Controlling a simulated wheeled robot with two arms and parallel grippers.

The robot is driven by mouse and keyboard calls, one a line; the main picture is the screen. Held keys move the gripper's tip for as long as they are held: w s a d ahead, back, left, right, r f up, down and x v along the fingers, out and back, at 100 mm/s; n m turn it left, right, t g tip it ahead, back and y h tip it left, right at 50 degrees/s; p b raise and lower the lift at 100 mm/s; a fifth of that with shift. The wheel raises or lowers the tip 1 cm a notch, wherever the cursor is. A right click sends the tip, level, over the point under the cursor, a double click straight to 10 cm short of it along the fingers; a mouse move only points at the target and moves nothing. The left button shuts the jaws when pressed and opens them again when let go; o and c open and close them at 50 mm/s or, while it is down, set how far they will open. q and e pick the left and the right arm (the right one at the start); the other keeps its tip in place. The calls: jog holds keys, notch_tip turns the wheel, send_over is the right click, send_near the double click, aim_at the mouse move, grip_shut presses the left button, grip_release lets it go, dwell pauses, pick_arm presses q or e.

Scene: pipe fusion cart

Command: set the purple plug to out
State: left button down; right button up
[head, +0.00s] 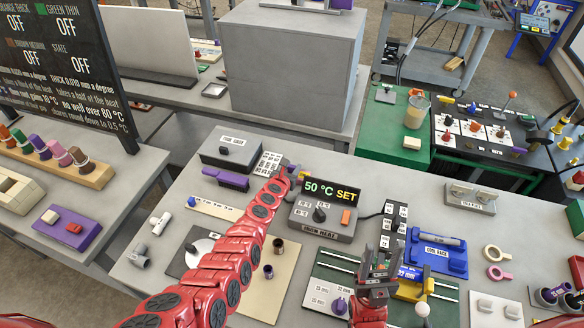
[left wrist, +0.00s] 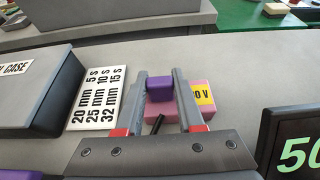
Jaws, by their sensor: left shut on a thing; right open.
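The purple plug (left wrist: 159,88) sits between the fingers of my left gripper (left wrist: 160,84) in the left wrist view. The gripper is shut on it. The plug is at a pink socket block (left wrist: 182,111) with a yellow label ending in "0 V", partly covered by a finger. A short black stub (left wrist: 157,124) shows at the block. I cannot tell how deep the plug sits. In the head view my left gripper (head: 288,176) is behind the display unit and largely hides the plug. My right gripper (head: 375,258) is open and empty above the green board.
A "50 °C SET" display unit (head: 324,214) stands close to the right of my left gripper. A grey case (head: 232,146) and a white timing card (left wrist: 99,101) are to its left. A purple brush (head: 226,178) lies nearby. A blue tray (head: 437,252) is beside my right gripper.

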pick_arm(q)
jog(key=shift+r, duration=0.1)
dwell(0.3)
notch_tip(320, 180, up, 3)
jog(key=p, duration=0.2)
jog(key=shift+a+f+p, duration=0.1)
jog(key=shift+f+p, duration=0.1)
jog(key=shift+p, duration=0.1)
jog(key=shift+f, duration=0.1)
jog(key=c, duration=0.5)
grip_release()
